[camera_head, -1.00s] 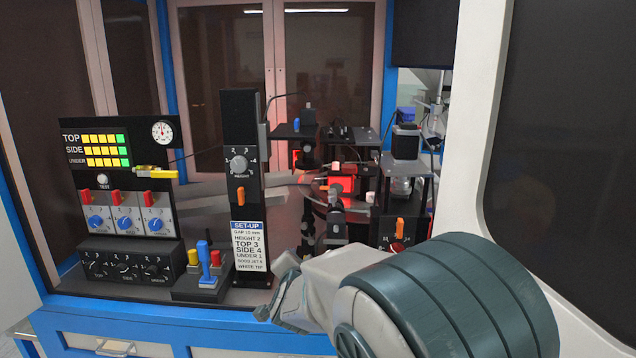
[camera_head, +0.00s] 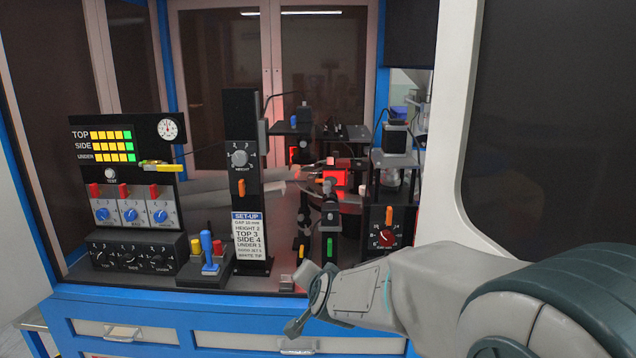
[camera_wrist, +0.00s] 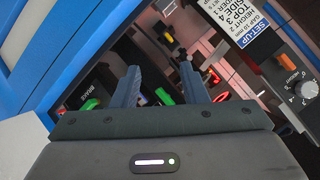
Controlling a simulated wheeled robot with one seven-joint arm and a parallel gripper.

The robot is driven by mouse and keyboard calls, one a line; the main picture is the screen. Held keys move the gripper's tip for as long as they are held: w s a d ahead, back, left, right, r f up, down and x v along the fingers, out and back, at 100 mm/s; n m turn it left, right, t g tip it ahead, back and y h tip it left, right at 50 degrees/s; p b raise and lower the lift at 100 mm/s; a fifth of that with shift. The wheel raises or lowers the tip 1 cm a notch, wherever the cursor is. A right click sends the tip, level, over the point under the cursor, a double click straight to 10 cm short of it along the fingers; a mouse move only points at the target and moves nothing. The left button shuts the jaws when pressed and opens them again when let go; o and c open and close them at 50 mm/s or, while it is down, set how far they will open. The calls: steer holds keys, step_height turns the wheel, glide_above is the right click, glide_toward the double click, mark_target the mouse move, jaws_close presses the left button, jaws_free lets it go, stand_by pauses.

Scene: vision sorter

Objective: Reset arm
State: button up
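My gripper (camera_head: 292,306) is in front of the machine's lower front edge in the head view, with my arm reaching in from the right. In the wrist view my gripper (camera_wrist: 160,80) shows two blue-grey fingers spread apart with nothing held between them. The fingers point toward the machine's lit interior.
The blue-framed machine has a control panel (camera_head: 125,180) with yellow and green lights at left. A black post bears a white set-up card (camera_head: 249,236).

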steer(key=s+d+f+n+g, duration=0.1)
steer(key=s+d+n+g, duration=0.1)
steer(key=s+d, duration=0.3)
steer(key=s+d+f+n+g+h, duration=0.1)
steer(key=s+d+g, duration=0.3)
steer(key=s, duration=0.8)
steer(key=s+d+f+n+g+h, duration=0.1)
steer(key=s+d+n+g, duration=0.1)
steer(key=s+d, duration=0.4)
steer(key=s+n, duration=0.1)
steer(key=s, duration=0.2)
steer(key=shift+s+d+f+g, duration=0.25)
steer(key=shift+s+d+g, duration=0.05)
steer(key=shift+g, duration=0.1)
steer(key=shift+a, duration=0.15)
